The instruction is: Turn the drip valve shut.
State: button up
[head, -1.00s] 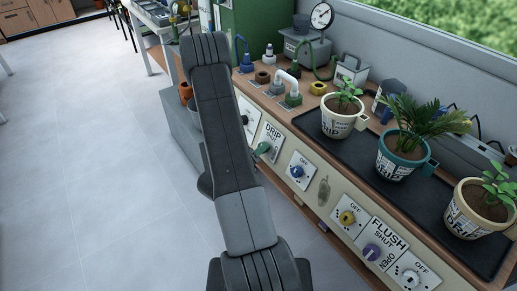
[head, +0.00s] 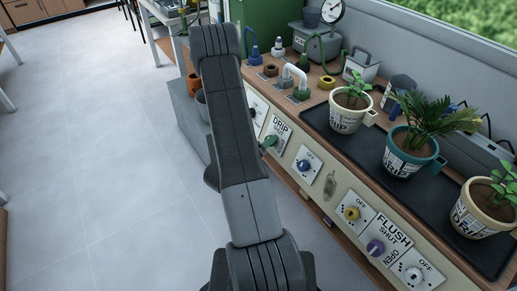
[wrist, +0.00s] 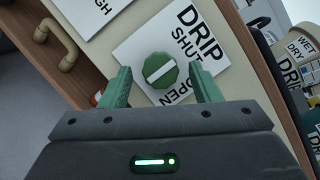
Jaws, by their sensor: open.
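The drip valve is a green, many-sided knob with a white bar (wrist: 160,71) on a white plate marked DRIP, SHUT and OPEN (wrist: 197,35). In the wrist view its bar slants from lower left to upper right; I cannot tell which mark it is set to. In the head view the green knob (head: 269,142) shows just right of my arm on the bench front. My gripper (wrist: 158,77) is open, with one green finger on each side of the knob in the wrist view. I cannot tell whether the fingers touch it. My arm hides the gripper in the head view.
A blue knob (head: 304,165), a yellow knob (head: 352,214) and the purple FLUSH knob (head: 375,247) sit along the same panel. Potted plants stand on a black tray (head: 335,146) above. A tan handle (wrist: 62,45) is at the left in the wrist view. Open floor lies left.

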jog(key=v, duration=1.3)
jog(key=shift+s+a+p, duration=0.15)
jog(key=shift+s+p, duration=0.15)
jog(key=shift+p, duration=0.1)
dwell(0.3)
jog(key=x, duration=1.3)
jog(key=shift+b, duration=0.4)
jog(key=shift+w, duration=0.1)
jog(key=shift+w+f+m+g+h+b, duration=0.15)
jog(key=shift+m+g+h+b, duration=0.35)
jog(key=shift+m+b, duration=1.1)
jog(key=shift+w+r+m+g+h+b, duration=0.1)
jog(key=shift+w+m+g+h+b, duration=0.15)
jog(key=shift+m+h+b, duration=1.3)
jog(key=shift+w+f+m+g+y+b, duration=0.15)
jog(key=shift+m+g+b, duration=0.45)
jog(key=shift+m, duration=1.95)
jog(key=shift+r+t, duration=0.1)
jog(key=shift+t, duration=0.15)
